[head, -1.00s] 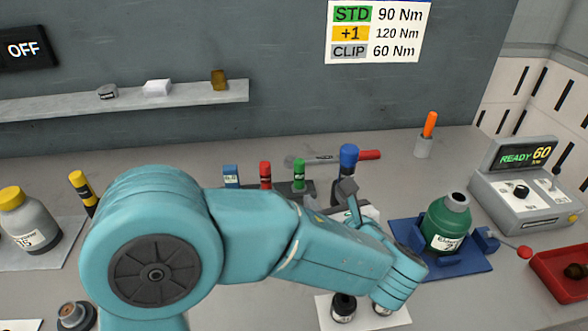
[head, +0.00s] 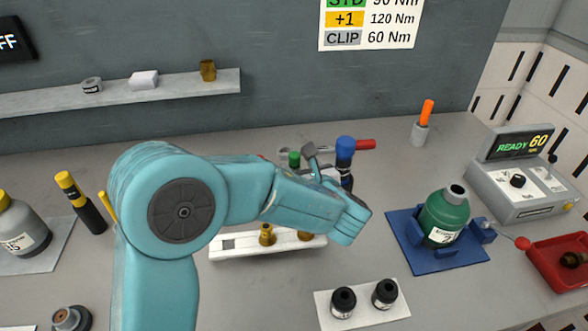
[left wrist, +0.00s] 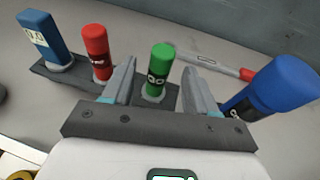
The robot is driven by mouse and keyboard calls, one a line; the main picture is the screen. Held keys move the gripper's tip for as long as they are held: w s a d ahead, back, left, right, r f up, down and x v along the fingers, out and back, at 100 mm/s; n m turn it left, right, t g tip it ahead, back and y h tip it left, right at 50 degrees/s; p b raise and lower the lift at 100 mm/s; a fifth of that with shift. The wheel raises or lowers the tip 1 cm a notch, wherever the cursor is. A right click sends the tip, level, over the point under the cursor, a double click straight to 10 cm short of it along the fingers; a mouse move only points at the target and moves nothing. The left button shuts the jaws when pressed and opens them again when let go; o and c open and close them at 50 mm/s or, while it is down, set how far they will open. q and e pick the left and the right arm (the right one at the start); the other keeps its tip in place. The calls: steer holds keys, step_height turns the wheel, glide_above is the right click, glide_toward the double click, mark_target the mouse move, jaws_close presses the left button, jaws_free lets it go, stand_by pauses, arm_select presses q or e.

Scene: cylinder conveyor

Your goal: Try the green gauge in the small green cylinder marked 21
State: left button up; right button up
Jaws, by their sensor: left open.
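The green gauge (left wrist: 158,72) stands upright in a dark rack (left wrist: 70,80), and its green top (head: 294,159) shows in the head view behind my arm. My left gripper (left wrist: 157,88) is open, with one finger on each side of the green gauge in the left wrist view; I cannot tell whether either touches it. In the head view the gripper (head: 312,155) is mostly hidden by its own arm. The green cylinder (head: 446,214), with a grey neck and a white label, sits in a blue cradle (head: 458,258) at the right. My right gripper is not in view.
A red gauge (left wrist: 96,52) and a blue gauge (left wrist: 42,38) share the rack. A blue-topped tool (left wrist: 275,88) stands close right of my gripper. A red-handled wrench (head: 364,145) lies behind.

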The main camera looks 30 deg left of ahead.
arm_select(q)
steer(key=p+x, duration=0.1)
steer(key=x, duration=0.4)
steer(key=shift+w+a+f, duration=0.1)
steer(key=shift+a+f, duration=0.1)
steer(key=shift+d, duration=0.1)
jaws_close()
